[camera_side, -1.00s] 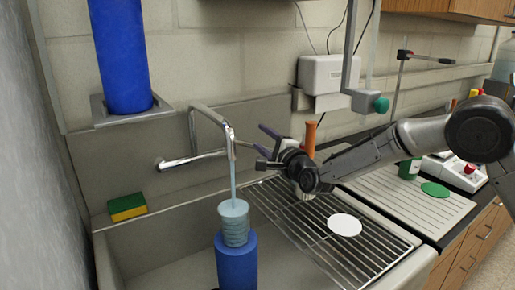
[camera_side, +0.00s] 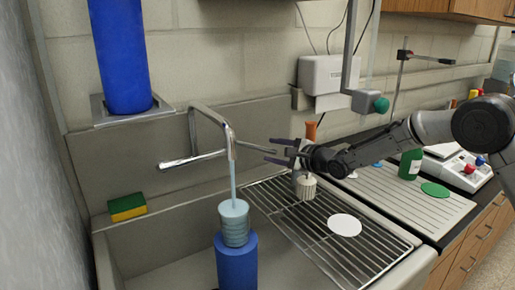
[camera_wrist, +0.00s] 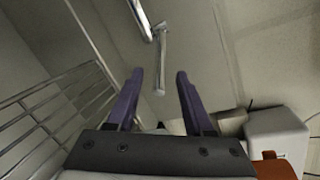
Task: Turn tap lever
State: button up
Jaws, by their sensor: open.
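The chrome tap (camera_side: 212,120) is mounted on the sink's back wall, and a stream of water (camera_side: 234,185) runs from its spout. One lever (camera_side: 190,160) points left; another lever (camera_side: 255,147) points right toward my gripper. My gripper (camera_side: 271,150) is open, its purple fingers pointing left at the tap. In the wrist view, a chrome lever (camera_wrist: 161,70) has its end in line with the gap between my fingertips (camera_wrist: 160,75). I cannot tell whether the fingers touch it.
A ribbed clear cup (camera_side: 235,224) stands on a blue cylinder (camera_side: 236,262) under the stream. A wire rack (camera_side: 320,235) lies below my gripper. A sponge (camera_side: 127,207) sits on the sink's left ledge. An orange-handled item (camera_side: 311,131) stands behind my gripper.

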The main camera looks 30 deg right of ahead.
aim_at(263, 148)
jog(key=x, duration=0.7)
jog(key=shift+w, duration=0.25)
jog(key=shift+c, duration=0.4)
grip_shut()
dwell(0.8)
